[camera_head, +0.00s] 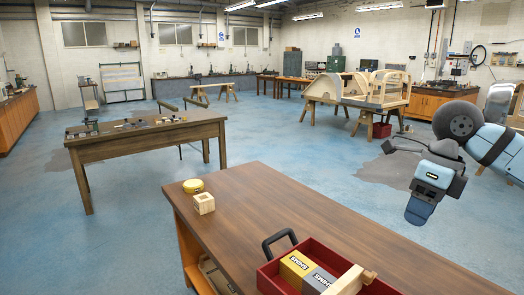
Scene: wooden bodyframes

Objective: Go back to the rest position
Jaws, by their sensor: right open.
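My right gripper (424,185) is at the right of the head view, on an arm that comes in from the right edge. It is open, with nothing seen between its fingers. It shows above and beyond the right side of the near wooden workbench (235,200), apart from the things on it. My left gripper and left arm are not in view.
The near bench carries a yellow round tin (193,186), a small wooden block (203,204) and a red tray (268,279) with yellow and grey boxes. A second table (150,141) stands at left. A wooden bodyframe (352,90) stands behind. Blue floor between is mostly clear.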

